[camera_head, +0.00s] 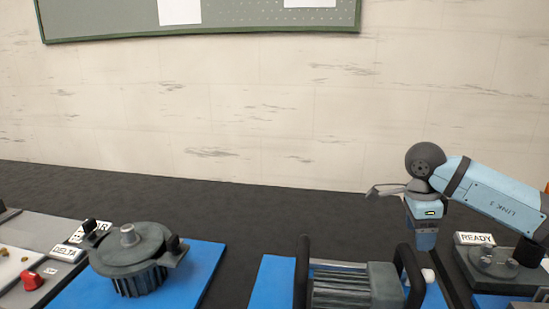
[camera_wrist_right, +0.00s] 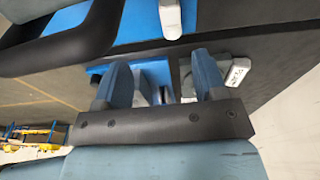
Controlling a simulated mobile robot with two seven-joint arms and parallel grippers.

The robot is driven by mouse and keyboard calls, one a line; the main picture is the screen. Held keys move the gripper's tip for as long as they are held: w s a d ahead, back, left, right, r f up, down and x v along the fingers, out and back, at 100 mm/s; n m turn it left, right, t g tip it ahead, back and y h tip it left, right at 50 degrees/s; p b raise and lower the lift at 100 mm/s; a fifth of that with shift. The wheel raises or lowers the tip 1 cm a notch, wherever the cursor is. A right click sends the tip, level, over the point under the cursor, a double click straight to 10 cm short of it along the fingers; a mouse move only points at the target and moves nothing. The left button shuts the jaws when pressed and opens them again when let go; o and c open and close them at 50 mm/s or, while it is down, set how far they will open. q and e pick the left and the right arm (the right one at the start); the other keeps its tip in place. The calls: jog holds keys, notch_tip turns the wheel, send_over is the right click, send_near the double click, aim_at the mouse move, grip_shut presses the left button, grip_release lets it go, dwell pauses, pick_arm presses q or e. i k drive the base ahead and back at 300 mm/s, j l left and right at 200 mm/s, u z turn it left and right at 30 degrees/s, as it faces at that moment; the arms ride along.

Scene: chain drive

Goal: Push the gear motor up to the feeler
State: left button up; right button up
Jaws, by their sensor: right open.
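A grey finned body (camera_head: 345,288), which looks like the gear motor, lies between two black upright handles at the bottom centre-right of the head view. One black handle (camera_wrist_right: 75,40) shows in the right wrist view. A small white-tipped part (camera_head: 429,275) sits by the right handle and also shows in the wrist view (camera_wrist_right: 170,18); I cannot tell whether it is the feeler. My right gripper (camera_head: 425,246) points down behind the right handle, seemingly apart from it. In the wrist view its fingers (camera_wrist_right: 160,66) are spread and empty. My left gripper is out of view.
A round grey ribbed unit (camera_head: 130,257) stands on a blue mat (camera_head: 205,265) at the left. Beside it are labels and a red knob (camera_head: 33,281). A grey fixture (camera_head: 495,262) with a READY sign (camera_head: 474,239) stands at the right. Dark surface separates the mats.

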aim_at(380, 287)
jog(key=k, duration=0.95)
